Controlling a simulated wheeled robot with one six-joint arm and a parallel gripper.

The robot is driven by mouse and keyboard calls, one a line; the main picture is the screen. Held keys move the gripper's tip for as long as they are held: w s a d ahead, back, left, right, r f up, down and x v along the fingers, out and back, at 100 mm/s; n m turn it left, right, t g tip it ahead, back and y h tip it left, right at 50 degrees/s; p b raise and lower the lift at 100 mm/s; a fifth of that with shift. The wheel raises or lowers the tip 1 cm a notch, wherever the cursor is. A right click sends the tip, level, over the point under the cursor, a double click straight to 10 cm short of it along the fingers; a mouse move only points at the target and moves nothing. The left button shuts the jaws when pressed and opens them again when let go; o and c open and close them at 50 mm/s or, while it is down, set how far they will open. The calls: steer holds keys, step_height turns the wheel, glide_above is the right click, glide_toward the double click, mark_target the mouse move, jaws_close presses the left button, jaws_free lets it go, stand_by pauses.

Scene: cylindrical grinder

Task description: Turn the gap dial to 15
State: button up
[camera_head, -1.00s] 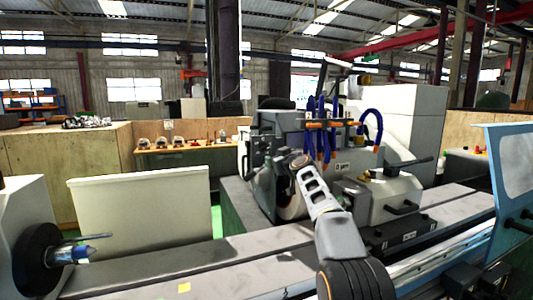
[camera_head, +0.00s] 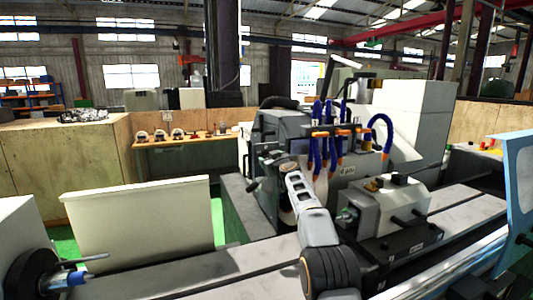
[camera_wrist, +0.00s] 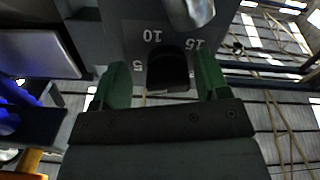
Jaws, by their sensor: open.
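The gap dial shows as a black knob (camera_wrist: 168,72) in the wrist view, on a grey plate with the marks 5, 10 and 15, which appear upside down. My gripper (camera_wrist: 162,80) is open, with one green finger to the left of the knob and one to the right. I cannot tell whether either finger touches it. Which mark the dial points to is unclear. In the head view my arm reaches to the front of the grinder's wheel head (camera_head: 285,130), and the dial cannot be made out there.
Blue and orange coolant hoses (camera_head: 328,140) stand to the right of my arm's end. A grey-white headstock unit (camera_head: 395,205) sits on the machine table at right. A cream panel (camera_head: 140,215) and a spindle (camera_head: 45,272) are at left. A blue guard (camera_head: 515,190) stands far right.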

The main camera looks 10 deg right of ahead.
steer(key=shift+w+a, duration=0.2)
steer(key=shift+a, duration=0.2)
steer(key=c, duration=0.9)
